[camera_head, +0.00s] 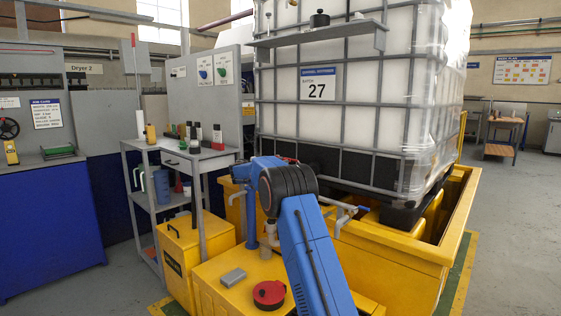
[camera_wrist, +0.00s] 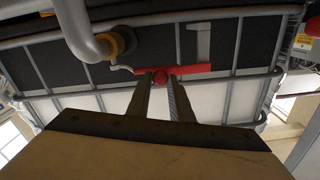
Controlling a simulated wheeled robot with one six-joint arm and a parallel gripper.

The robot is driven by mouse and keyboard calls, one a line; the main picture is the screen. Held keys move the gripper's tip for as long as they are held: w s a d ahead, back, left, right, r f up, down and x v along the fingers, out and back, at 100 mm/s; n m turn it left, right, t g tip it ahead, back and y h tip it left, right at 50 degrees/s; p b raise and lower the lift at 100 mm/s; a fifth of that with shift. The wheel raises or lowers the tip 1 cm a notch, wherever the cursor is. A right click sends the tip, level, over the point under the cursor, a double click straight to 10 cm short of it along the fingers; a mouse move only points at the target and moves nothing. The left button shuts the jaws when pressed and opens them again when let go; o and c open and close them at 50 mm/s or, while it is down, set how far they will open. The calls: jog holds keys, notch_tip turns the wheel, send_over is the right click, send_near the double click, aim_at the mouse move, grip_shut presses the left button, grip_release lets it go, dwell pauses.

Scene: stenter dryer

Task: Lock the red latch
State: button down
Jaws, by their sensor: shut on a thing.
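The bar reaches out to the right of the fingers, beside a pale grey bracket (camera_wrist: 203,42). In the head view my blue arm reaches toward the front of the tank, and the latch and my fingertips are hidden behind it.
A grey pipe (camera_wrist: 82,30) with a brass fitting runs close left of the latch. The caged white tank (camera_head: 345,90) stands in a yellow bund (camera_head: 395,255). A yellow box (camera_head: 215,285) with a red cap (camera_head: 268,293) and a grey trolley (camera_head: 145,148) stand left.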

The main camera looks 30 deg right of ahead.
jog(key=shift+f, duration=0.15)
jog(key=c, duration=1.6)
grip_release()
jog(key=shift+a, duration=0.15)
jog(key=v, duration=1.7)
jog(key=shift+s+a, duration=0.1)
